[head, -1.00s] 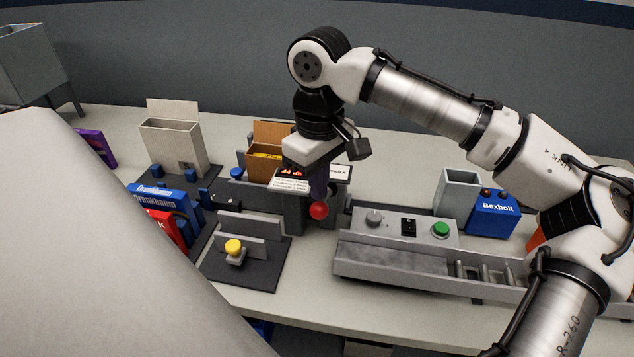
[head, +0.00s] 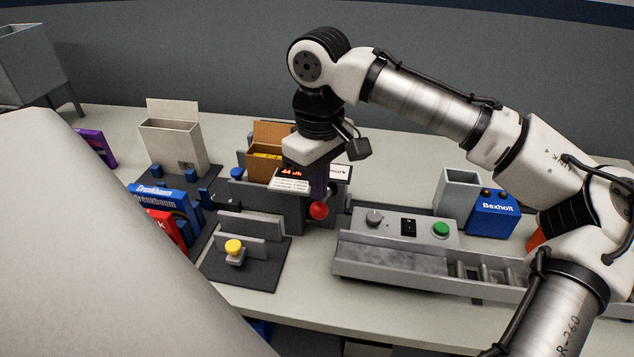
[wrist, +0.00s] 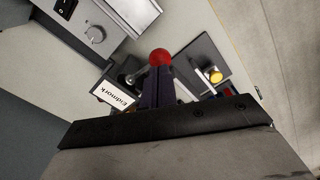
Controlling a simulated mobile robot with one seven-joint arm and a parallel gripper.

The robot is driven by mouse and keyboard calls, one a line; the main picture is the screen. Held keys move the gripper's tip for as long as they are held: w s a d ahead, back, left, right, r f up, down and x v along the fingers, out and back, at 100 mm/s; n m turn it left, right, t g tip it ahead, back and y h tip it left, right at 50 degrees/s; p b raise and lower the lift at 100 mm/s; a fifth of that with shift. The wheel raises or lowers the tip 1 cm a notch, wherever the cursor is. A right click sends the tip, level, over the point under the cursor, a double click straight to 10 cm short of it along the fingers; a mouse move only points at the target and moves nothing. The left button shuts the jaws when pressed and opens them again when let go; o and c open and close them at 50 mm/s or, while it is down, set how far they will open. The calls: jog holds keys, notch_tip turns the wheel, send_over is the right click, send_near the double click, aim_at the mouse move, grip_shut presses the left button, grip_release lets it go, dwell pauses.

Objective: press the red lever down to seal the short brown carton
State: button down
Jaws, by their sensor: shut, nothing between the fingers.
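The red lever's ball knob (head: 319,210) is at the front of a grey sealing machine with a red lit display (head: 291,172). In the wrist view the red knob (wrist: 160,58) sits right at the fingertips. My gripper (head: 318,192) is shut and empty, pointing down, with its tips just above or touching the knob; I cannot tell which. The short brown carton (head: 263,165) stands behind the machine, its flap upright and a yellow item inside. The gripper hides part of the machine and the lever's arm.
A taller pale carton (head: 175,145) stands at the left. A yellow button on a dark plate (head: 234,247) is at the front. A grey conveyor with a control panel (head: 400,226) and a blue Bexholt box (head: 492,214) are at the right. Blue and red boxes lie at the left.

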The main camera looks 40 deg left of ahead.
aim_at(319, 204)
jog(key=shift+f, duration=0.15)
jog(key=shift+f+b, duration=1.75)
jog(key=shift+f, duration=1.95)
jog(key=shift+r, duration=0.1)
notch_tip(319, 204, up, 11)
jog(key=p, duration=1)
jog(key=shift+p, duration=0.35)
jog(key=shift+r, duration=1.05)
